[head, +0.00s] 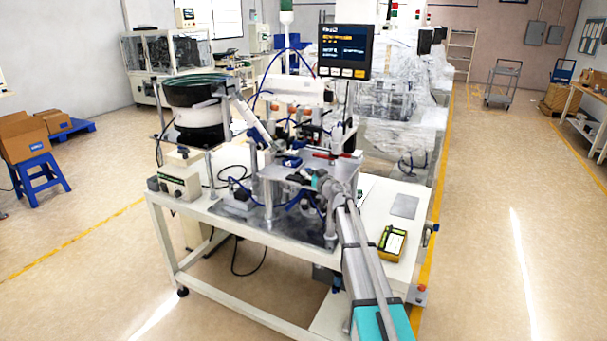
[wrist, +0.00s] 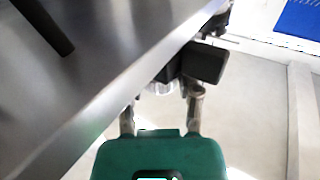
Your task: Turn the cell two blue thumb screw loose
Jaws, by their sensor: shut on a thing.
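My gripper (head: 320,181) reaches in from the lower right to the front edge of the metal fixture plate (head: 285,176) on the bench. In the wrist view my gripper (wrist: 165,88) has its two fingers at the edge of a grey metal plate (wrist: 95,95). Its jaws are shut on a small part at that edge. The blue of the thumb screw does not show; the fingers and dark pads hide most of what is held. A dark block shows beside the right finger.
A bowl feeder (head: 196,92) stands at the back left of the white bench (head: 172,220). A screen (head: 344,50) stands above the fixture. Blue tubes and cables run close around the plate. A yellow handheld device (head: 392,242) lies at the right front.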

